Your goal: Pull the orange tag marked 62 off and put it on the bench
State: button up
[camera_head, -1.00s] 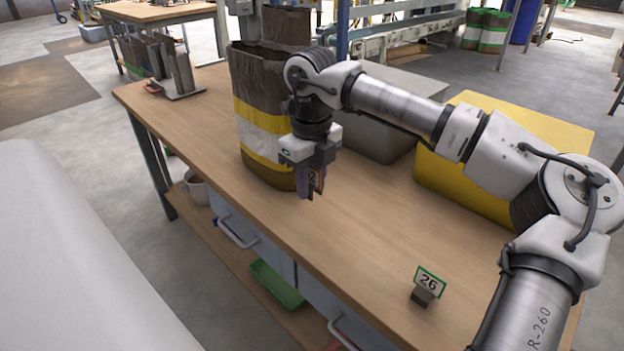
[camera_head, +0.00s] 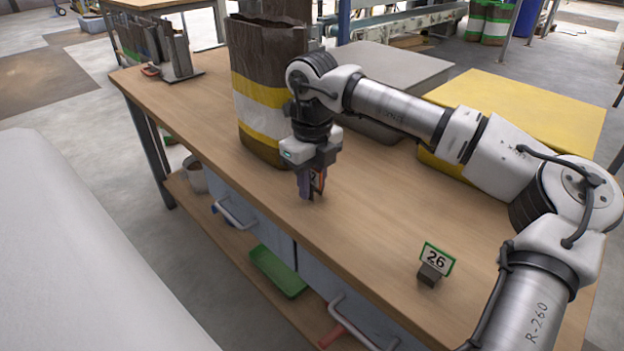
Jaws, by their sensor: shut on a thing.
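My gripper (camera_head: 312,194) points down just above or at the bench top (camera_head: 375,235), in front of the brown bag. It is shut on the orange tag (camera_head: 321,181), which shows only as a narrow orange edge with part of a dark digit between the fingers. The rest of the tag is hidden by the fingers. I cannot tell whether the tag's lower edge touches the bench. The brown bag (camera_head: 262,125) with yellow and white bands stands upright behind and left of my gripper, and the tag appears apart from it.
A green-edged tag marked 26 (camera_head: 437,259) stands in a dark block at the front right. A grey bin (camera_head: 395,62) and a yellow bin (camera_head: 520,105) stand at the back. A metal holder (camera_head: 180,62) is at the far left. The bench is clear between my gripper and the 26 tag.

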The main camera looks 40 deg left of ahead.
jog(key=shift+f, duration=0.2)
jog(key=shift+f, duration=0.15)
jog(key=o, duration=1.2)
jog(key=shift+c, duration=0.2)
notch_tip(320, 180, up, 14)
jog(key=shift+f+p, duration=0.1)
jog(key=shift+p, duration=0.35)
